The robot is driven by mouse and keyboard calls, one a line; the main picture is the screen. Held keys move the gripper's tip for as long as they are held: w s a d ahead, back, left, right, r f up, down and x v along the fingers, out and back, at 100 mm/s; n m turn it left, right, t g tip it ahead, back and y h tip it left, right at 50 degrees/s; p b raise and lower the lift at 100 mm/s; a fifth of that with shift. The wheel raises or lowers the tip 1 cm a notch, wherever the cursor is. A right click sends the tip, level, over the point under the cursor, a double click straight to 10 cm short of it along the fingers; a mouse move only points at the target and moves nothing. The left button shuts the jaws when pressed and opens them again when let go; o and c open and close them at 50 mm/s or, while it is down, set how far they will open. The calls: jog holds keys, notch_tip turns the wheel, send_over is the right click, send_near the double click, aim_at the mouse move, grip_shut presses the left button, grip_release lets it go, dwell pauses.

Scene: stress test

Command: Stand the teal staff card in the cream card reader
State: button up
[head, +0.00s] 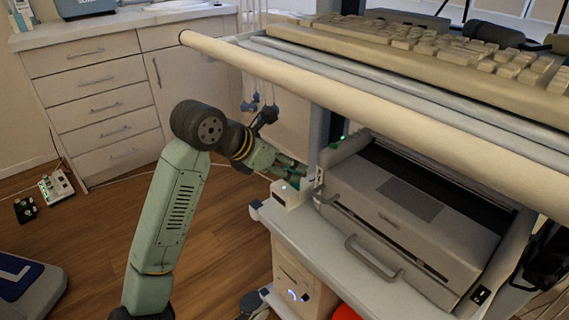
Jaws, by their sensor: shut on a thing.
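The cream card reader (287,197) is a small pale box on the left end of the cart shelf, beside the grey printer-like machine. My gripper (286,172) is just above and behind the reader, reaching in from the left. It is shut on the teal staff card (293,182), of which only a small teal patch shows at the reader's top. The fingers and the reader hide most of the card. I cannot tell whether the card is in the slot or only above it.
The grey machine (400,215) fills the shelf right of the reader. A cream rail (330,95) and a keyboard (450,50) overhang from above. Thin cables with blue ends (252,105) hang behind my wrist. The wooden floor (100,235) at left is mostly clear.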

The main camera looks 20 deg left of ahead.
jog(key=o, duration=0.8)
jog(key=shift+o, duration=0.2)
jog(key=v, duration=1.2)
